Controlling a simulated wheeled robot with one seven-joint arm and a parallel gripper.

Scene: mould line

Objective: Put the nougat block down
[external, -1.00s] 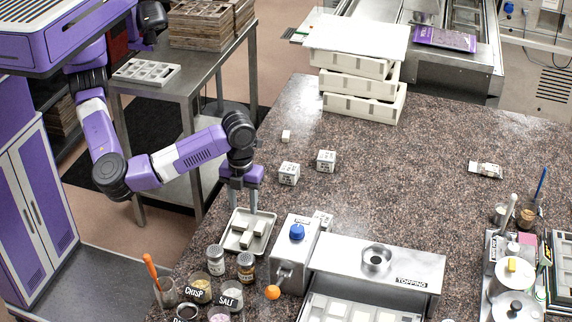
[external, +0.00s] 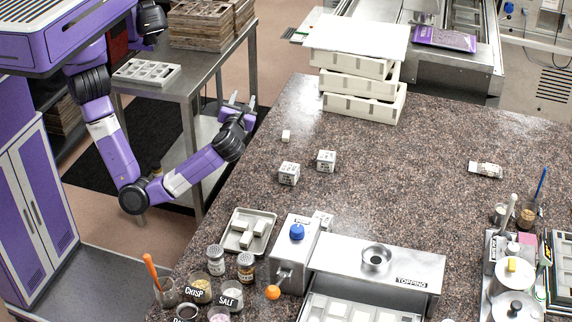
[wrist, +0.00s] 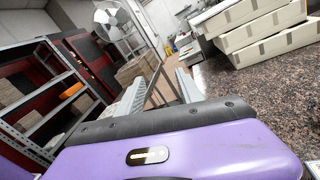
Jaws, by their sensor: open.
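A small metal tray (external: 268,217) on the near left of the counter holds a few pale blocks (external: 246,240), which look like nougat; they lie flat and apart from my gripper. I cannot tell which one the task means. My gripper (external: 239,101) is raised beyond the counter's left edge, well away from the tray, with its fingers pointing up and apart. In the wrist view my gripper (wrist: 160,90) shows two spread fingers with nothing between them.
Two printed white cubes (external: 289,173) and a small pale piece (external: 286,135) stand on the counter. Stacked white trays (external: 362,108) are at the back. Jars (external: 215,260) and the topping machine (external: 375,262) flank the metal tray.

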